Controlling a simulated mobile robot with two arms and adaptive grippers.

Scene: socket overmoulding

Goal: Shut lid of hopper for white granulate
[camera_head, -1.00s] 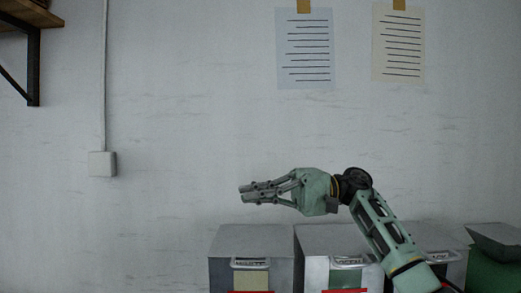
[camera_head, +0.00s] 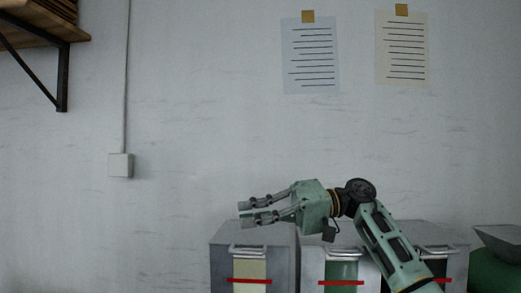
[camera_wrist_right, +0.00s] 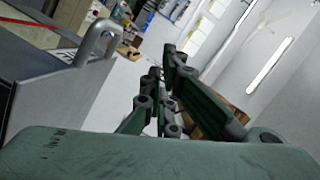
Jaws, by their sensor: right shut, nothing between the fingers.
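A row of grey hoppers stands against the wall in the head view. The left one has a cream window and looks like the hopper for white granulate (camera_head: 250,268). Its flat grey lid (camera_head: 228,234) looks down, with a metal handle (camera_head: 248,252) at the front edge. My right gripper (camera_head: 243,213) is shut and empty, just above this lid; whether it touches cannot be told. In the right wrist view my right gripper (camera_wrist_right: 160,80) points away, and a metal handle (camera_wrist_right: 97,40) on a grey hopper stands at the left. My left gripper is not in view.
A hopper with a green window (camera_head: 342,271) stands beside it, and one with a dark window (camera_head: 437,268) is partly behind my right arm. A green container (camera_head: 495,272) with a tilted grey top (camera_head: 498,240) is at far right. A shelf (camera_head: 35,30) juts out upper left.

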